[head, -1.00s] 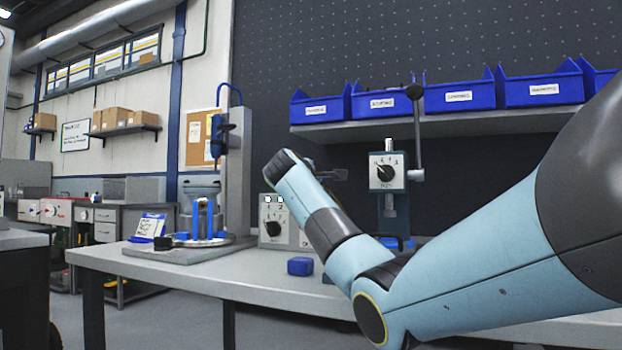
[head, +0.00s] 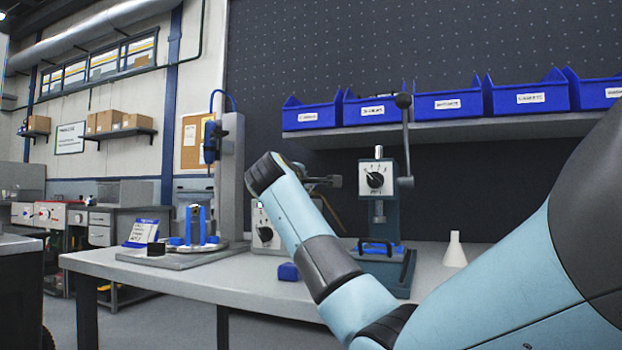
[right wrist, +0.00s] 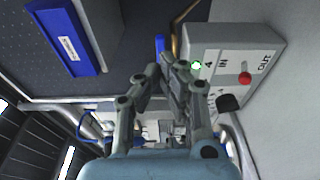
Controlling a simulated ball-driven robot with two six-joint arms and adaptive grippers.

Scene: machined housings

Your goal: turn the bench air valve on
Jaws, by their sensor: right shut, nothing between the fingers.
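A pale grey control box (head: 262,228) with a dark dial stands on the bench, partly hidden behind my right arm. A grey box (right wrist: 235,50) in the right wrist view has "IN" and "OUT" lettering, a red knob (right wrist: 245,78), a lit green lamp (right wrist: 196,65) and a dark knob (right wrist: 228,103). I cannot tell which control is the air valve. My right gripper (right wrist: 170,68) is shut and empty, beside this box in that view; contact cannot be made out. In the head view the right gripper (head: 330,182) is partly hidden behind my arm. My left gripper is not in view.
A press (head: 380,225) with a dial and tall lever stands right of my gripper. A white flask (head: 455,250), a blue block (head: 287,272) and a blue fixture (head: 196,228) are on the bench (head: 240,283). Blue bins (head: 450,101) line the shelf above.

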